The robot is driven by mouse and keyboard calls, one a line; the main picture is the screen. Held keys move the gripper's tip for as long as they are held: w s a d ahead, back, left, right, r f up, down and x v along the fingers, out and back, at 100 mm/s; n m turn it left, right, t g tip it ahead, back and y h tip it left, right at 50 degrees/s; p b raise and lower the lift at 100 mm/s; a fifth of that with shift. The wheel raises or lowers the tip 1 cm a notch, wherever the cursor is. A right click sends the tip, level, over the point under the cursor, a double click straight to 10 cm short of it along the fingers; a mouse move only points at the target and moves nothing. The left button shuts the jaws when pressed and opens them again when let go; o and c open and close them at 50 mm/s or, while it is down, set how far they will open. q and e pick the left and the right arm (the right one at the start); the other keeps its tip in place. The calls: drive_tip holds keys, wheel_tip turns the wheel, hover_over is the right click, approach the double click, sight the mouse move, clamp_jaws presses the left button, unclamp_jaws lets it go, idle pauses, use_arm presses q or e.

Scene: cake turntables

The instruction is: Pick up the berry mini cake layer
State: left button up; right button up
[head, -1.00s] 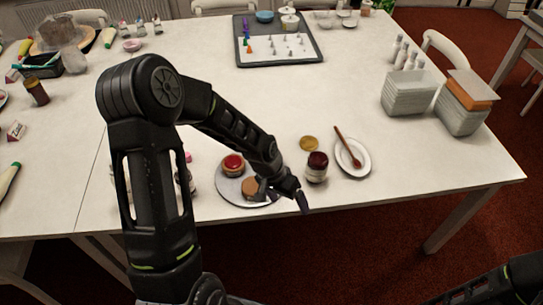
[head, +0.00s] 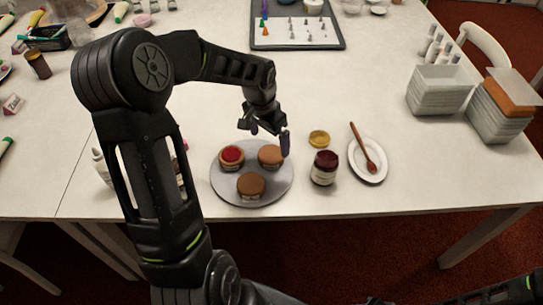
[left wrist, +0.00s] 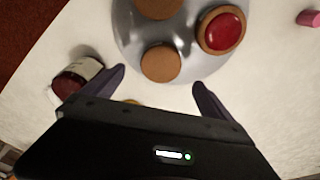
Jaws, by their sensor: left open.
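The berry mini cake layer (head: 231,156), with a red top on a brown base, sits at the back left of a round grey turntable plate (head: 222,183). It also shows in the left wrist view (left wrist: 222,31). Two plain brown cake layers share the plate, one at the back right (head: 270,154) and one at the front (head: 251,184). My left gripper (head: 265,138) is open and empty, above the plate's back right edge by the back right brown layer. In the left wrist view that layer (left wrist: 160,63) lies just ahead, between the fingertips. My right gripper is not visible.
Right of the plate stand a dark red jar (head: 324,168), a gold lid (head: 319,138) and a white dish (head: 381,165) with a wooden spoon. A tray (head: 334,43) lies at the back. Stacked containers (head: 437,92) stand at the right. The table middle is clear.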

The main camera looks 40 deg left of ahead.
sight(271, 153)
use_arm(q)
drive_tip(key=shift+f, duration=0.65)
drive_tip(key=shift+w+f+p, duration=0.2)
drive_tip(key=shift+f+p, duration=0.1)
drive_tip(key=shift+f, duration=1)
drive_tip(key=shift+w+f+p, duration=0.15)
drive_tip(key=shift+f+p, duration=0.1)
drive_tip(key=shift+f, duration=1.05)
drive_tip(key=c, duration=1.5)
drive_tip(key=shift+o, duration=0.2)
drive_tip(key=shift+r, duration=0.15)
wheel_tip(271, 153, up, 10)
drive_tip(key=b, duration=0.1)
